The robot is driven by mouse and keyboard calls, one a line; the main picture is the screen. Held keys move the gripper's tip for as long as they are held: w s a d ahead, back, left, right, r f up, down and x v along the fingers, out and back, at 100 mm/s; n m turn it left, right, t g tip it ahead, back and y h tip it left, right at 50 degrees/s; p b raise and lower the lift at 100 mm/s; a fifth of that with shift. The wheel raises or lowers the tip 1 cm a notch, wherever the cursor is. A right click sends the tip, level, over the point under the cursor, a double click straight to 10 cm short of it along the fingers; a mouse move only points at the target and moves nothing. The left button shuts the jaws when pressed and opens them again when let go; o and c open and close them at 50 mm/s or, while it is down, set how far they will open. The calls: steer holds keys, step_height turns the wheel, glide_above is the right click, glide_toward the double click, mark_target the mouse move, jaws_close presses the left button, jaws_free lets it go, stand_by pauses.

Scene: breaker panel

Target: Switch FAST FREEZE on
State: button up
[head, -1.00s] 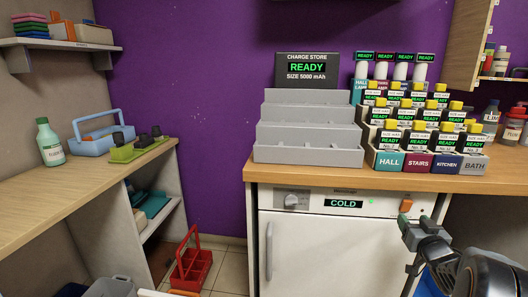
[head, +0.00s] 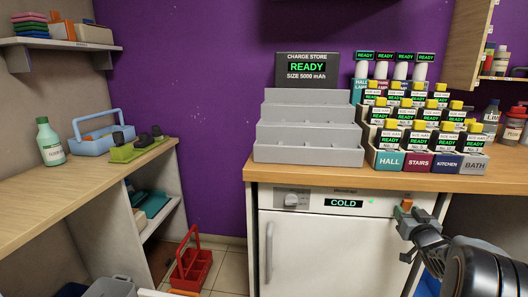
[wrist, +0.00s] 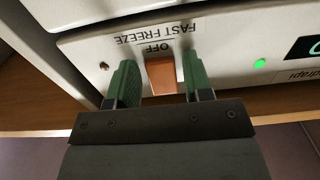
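The orange FAST FREEZE switch (wrist: 162,76) is on the white panel (wrist: 225,65) of the appliance. In the wrist view, which is upside down, the label beside it reads FAST FREEZE and OFF. My gripper (wrist: 157,68) is open, with one green finger on each side of the switch and small gaps seen on both sides. I cannot tell whether either finger touches it. In the head view my gripper (head: 403,222) is at the right end of the panel and partly hides the orange switch (head: 407,204).
A green light (wrist: 260,63) and a COLD display (head: 343,203) share the panel. A knob (head: 291,200) is at its left. The wooden counter (head: 300,176) is just above, holding a grey stepped rack (head: 308,156) and several labelled modules. A red caddy (head: 192,268) stands on the floor.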

steer(key=c, duration=0.8)
steer(key=shift+o, duration=0.2)
steer(key=shift+r, duration=0.1)
steer(key=shift+r+p, duration=0.15)
steer(key=shift+p, duration=0.75)
steer(key=g+p, duration=0.2)
steer(key=p, duration=0.3)
steer(key=shift+s+r, duration=0.1)
steer(key=shift+g+p, duration=0.3)
steer(key=shift+p, duration=0.4)
steer(key=shift+r+p, duration=0.1)
steer(key=shift+p, duration=0.55)
steer(key=g+p, duration=0.1)
steer(key=p, duration=0.5)
steer(key=shift+s+r+g+y, duration=0.1)
steer(key=shift+r+g+y, duration=0.1)
steer(key=shift+g+y, duration=0.2)
steer(key=o, duration=1)
steer(key=shift+f, duration=0.25)
